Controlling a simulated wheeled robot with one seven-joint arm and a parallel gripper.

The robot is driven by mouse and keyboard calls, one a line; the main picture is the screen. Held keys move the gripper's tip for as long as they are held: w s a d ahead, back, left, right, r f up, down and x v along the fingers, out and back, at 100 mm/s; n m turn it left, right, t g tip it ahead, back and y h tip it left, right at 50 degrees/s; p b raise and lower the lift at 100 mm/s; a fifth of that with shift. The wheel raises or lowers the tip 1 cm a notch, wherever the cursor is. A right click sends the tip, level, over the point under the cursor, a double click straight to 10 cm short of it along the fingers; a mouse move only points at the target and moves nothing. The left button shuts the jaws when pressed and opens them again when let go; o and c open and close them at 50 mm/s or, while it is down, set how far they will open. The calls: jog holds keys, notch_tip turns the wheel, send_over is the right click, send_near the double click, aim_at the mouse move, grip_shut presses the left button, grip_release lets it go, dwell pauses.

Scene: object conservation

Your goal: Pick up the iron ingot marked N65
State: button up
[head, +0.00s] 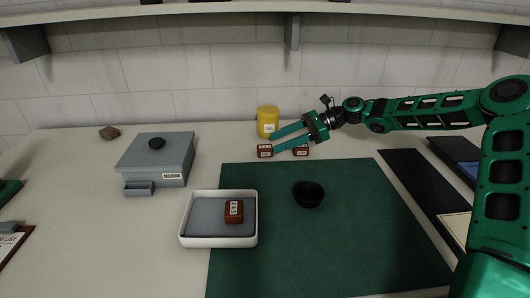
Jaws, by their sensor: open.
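Three small reddish-brown blocks with white labels are in the head view. One block (265,151) stands behind the mat, just below my gripper's fingertips. A second block (301,150) is to its right, beside the lower finger. A third block (234,211) lies in a white-rimmed tray (187,230). The labels are too small to read, so I cannot tell which block is marked N65. My gripper (274,143) is open, pointing left with its green fingers apart. Nothing shows held between them. I cannot tell whether a finger touches a block.
A yellow labelled cylinder (268,121) stands close behind the fingertips. A black bowl (308,194) sits on the green mat (330,250). A grey lidded box (157,157) and a brown lump (109,132) are at left. A shelf (230,10) overhangs the back. The mat's front is clear.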

aim_at(264, 147)
jog(key=x, duration=0.4)
jog(key=shift+s, duration=0.15)
jog(key=shift+c, duration=0.7)
jog(key=shift+r, duration=0.1)
grip_shut()
jog(key=shift+r, duration=0.1)
